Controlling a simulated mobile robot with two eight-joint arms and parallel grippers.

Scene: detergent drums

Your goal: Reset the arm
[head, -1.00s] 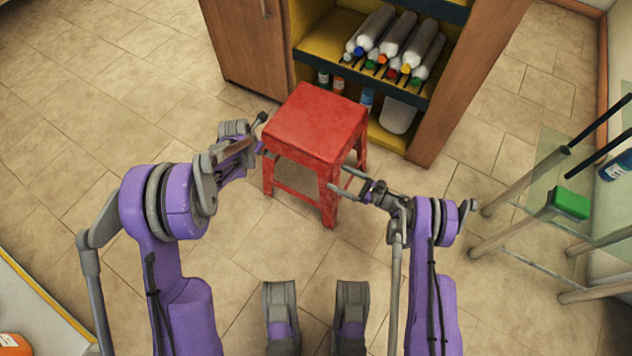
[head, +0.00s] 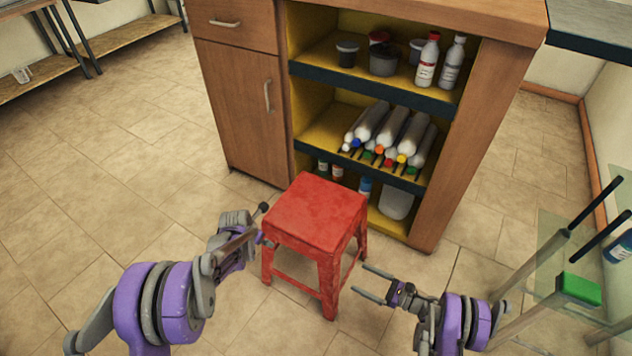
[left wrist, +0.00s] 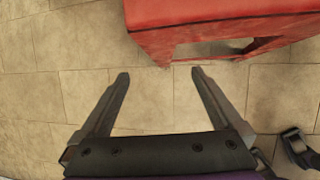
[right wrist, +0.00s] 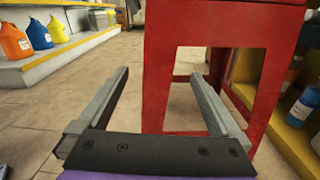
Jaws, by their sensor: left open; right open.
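My right gripper (head: 369,282) is open and empty, just right of the red stool (head: 315,212) in the head view. In the right wrist view its two fingers (right wrist: 160,90) are wide apart, with the stool's red legs (right wrist: 157,75) beyond and partly behind them. My left arm is at the stool's left side, and its gripper's fingertips are hard to make out in the head view. In the left wrist view the left gripper (left wrist: 160,80) is open with only floor between its fingers. The stool's red edge (left wrist: 200,20) lies above them in that picture.
A wooden cabinet (head: 250,95) with open yellow shelves stands behind the stool, holding bottles (head: 428,62), tubs and stacked grey tubes (head: 390,130). A glass-sided rack with a green block (head: 579,289) is at the right.

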